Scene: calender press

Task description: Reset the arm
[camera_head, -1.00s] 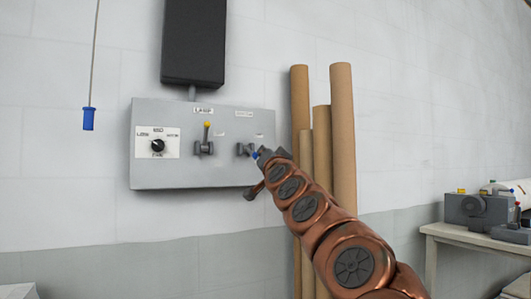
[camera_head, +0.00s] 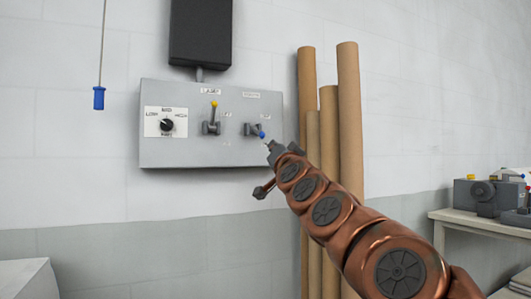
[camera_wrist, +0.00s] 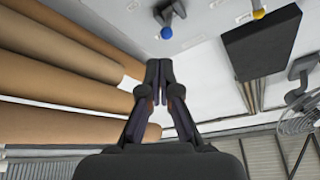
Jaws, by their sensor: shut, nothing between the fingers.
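My copper-coloured arm reaches up from the lower right in the head view. My gripper (camera_head: 271,150) is just below and right of the blue-tipped lever on the grey control panel, seemingly apart from it. In the wrist view my gripper (camera_wrist: 158,66) has its dark fingers together with nothing between them. The blue-tipped lever (camera_head: 261,134) points down to the right; its blue knob (camera_wrist: 167,33) shows beyond the fingertips in the wrist view. The yellow-tipped lever (camera_head: 214,112) points up. The grey panel (camera_head: 190,152) hangs on the wall.
Several tall brown tubes (camera_head: 348,110) lean on the wall right of the panel, close to my arm. A blue-ended hanging cord (camera_head: 99,98) is at left. A black box (camera_head: 200,33) is above the panel. A bench (camera_head: 452,219) with machines stands at right.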

